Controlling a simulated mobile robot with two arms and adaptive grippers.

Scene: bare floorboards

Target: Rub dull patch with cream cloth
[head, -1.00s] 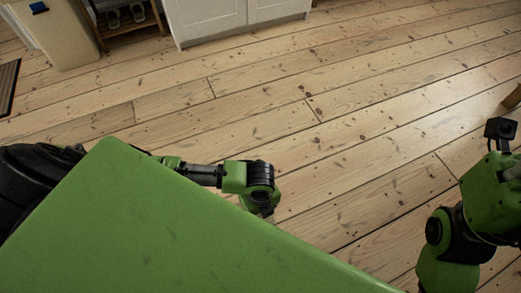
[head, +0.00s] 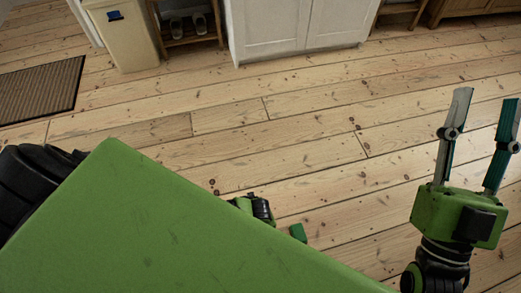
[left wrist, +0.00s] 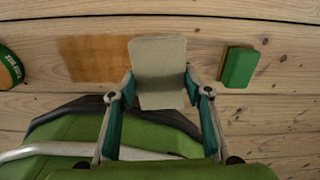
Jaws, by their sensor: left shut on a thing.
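The cream cloth (left wrist: 158,55) shows as a pale, flat, rounded block in the left wrist view. My left gripper (left wrist: 158,88) is shut on it, one finger at each side. The dull patch (left wrist: 92,58) is a brown, darker area of floorboard just left of the cloth. I cannot tell whether the cloth touches the floor. In the head view the left gripper and patch are hidden behind my green body; only part of my left arm shows. My right gripper (head: 487,100) is open and empty, fingers pointing up at the right.
A green block (left wrist: 238,67) lies on the floor right of the cloth; it also shows in the head view (head: 298,232). A round green-rimmed object (left wrist: 9,68) is at the left edge. A white cabinet (head: 290,25), cream bin (head: 122,35) and mat (head: 40,90) stand back. Middle floorboards are clear.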

